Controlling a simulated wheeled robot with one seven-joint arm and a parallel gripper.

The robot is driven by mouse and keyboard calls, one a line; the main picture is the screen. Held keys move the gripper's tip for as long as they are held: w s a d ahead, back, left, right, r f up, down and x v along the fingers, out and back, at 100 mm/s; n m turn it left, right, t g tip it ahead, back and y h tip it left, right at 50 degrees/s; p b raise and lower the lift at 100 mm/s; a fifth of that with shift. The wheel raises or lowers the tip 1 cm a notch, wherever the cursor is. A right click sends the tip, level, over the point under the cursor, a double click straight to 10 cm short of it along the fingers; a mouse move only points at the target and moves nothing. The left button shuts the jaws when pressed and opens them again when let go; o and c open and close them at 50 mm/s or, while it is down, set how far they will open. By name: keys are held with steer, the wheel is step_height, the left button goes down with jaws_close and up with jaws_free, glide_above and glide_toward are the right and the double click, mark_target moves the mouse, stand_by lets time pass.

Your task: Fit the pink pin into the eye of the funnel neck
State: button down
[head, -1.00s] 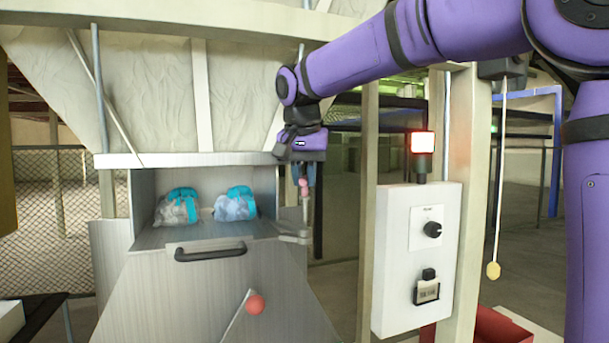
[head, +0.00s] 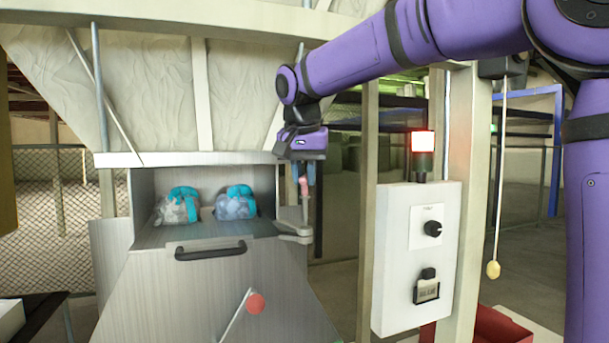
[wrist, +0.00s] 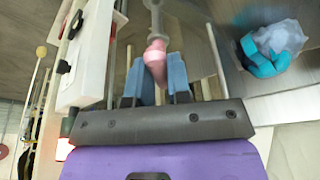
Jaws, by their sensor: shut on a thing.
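My gripper (head: 304,178) points down beside the right side of the metal funnel neck (head: 220,275). Its blue fingers are shut on the pink pin (head: 304,188). In the wrist view the pink end of the pin (wrist: 155,62) shows between the fingers (wrist: 156,70), and a grey shank runs away from it. In the head view the pin hangs upright above the grey bracket (head: 292,231) on the neck's right edge. The eye's opening is too small to make out, and I cannot tell whether the pin's tip touches the bracket.
A white control box (head: 415,260) with a lit red lamp (head: 423,141) stands right.

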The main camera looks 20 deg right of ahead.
mark_target(304, 196)
steer(key=shift+f, duration=3.05)
steer(key=c, duration=1)
jaws_free()
steer(key=v, duration=1.1)
steer(key=shift+f, duration=0.1)
steer(key=s+d+f+n, duration=0.2)
steer(key=s+d+f, duration=0.1)
steer(key=s+f, duration=0.3)
steer(key=s+d+f+n+t+y, duration=0.1)
steer(key=s+d+f+n, duration=0.1)
steer(key=s+f, duration=0.4)
steer(key=s+d+f+n+t, duration=0.1)
steer(key=s+f, duration=0.5)
steer(key=s, duration=0.8)
steer(key=shift+d+f+n+y, duration=0.15)
steer(key=shift+d+n, duration=0.1)
steer(key=shift+d, duration=0.45)
steer(key=shift+d+f+n+y, duration=0.15)
steer(key=shift+d+n, duration=0.1)
steer(key=shift+d, duration=0.4)
